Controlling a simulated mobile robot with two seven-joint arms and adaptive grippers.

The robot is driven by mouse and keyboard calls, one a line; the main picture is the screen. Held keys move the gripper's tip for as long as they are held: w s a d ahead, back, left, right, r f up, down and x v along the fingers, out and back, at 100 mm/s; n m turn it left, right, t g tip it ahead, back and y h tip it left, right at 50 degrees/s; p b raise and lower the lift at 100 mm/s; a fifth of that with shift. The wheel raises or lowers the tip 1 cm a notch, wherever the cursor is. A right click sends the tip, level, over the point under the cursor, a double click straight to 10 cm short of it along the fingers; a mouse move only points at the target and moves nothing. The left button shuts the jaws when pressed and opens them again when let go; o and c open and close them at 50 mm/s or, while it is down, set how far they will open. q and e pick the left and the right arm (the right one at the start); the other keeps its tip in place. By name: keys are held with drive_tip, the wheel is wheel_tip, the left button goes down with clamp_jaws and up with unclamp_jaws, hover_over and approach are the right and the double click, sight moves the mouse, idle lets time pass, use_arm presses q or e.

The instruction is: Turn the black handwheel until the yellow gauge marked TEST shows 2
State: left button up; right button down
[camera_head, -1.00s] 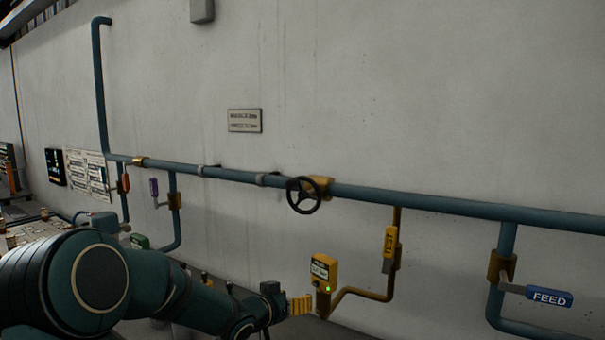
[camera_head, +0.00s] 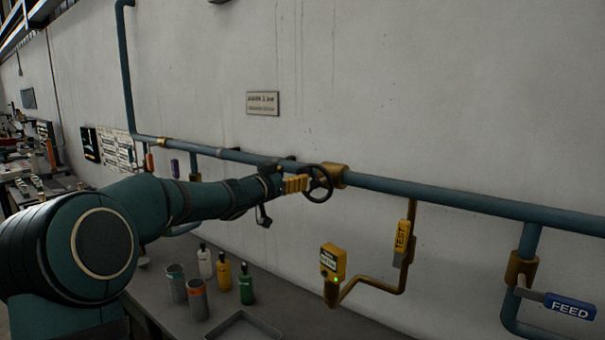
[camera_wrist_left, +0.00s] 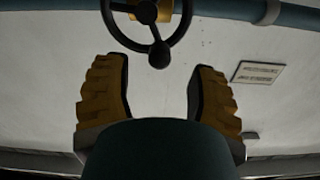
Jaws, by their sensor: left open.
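The black handwheel (camera_head: 318,183) sits on the blue-green wall pipe, on a brass-coloured valve body (camera_head: 337,174). My left gripper (camera_head: 303,184) is at the wheel's left side in the head view. In the left wrist view the gripper (camera_wrist_left: 160,85) is open, and the handwheel (camera_wrist_left: 152,48) with its round knob is ahead of the fingertips; nothing is between the fingers. The yellow gauge (camera_head: 333,262) stands on the yellow pipe with a green light; its reading is too small to tell. A yellow tag marked TEST (camera_head: 402,236) hangs on that pipe's lever. My right gripper is not in view.
A blue FEED handle (camera_head: 570,307) is at the far right. Below my left arm, a grey bench (camera_head: 285,310) holds several bottles, cups and a tray (camera_head: 240,328). The pipe (camera_head: 440,200) runs along the wall. A small sign (camera_head: 263,103) is above.

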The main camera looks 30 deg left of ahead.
sight(299, 174)
use_arm(q)
drive_tip(key=shift+w+d, duration=0.2)
drive_tip(key=shift+w, duration=2.45)
clamp_jaws()
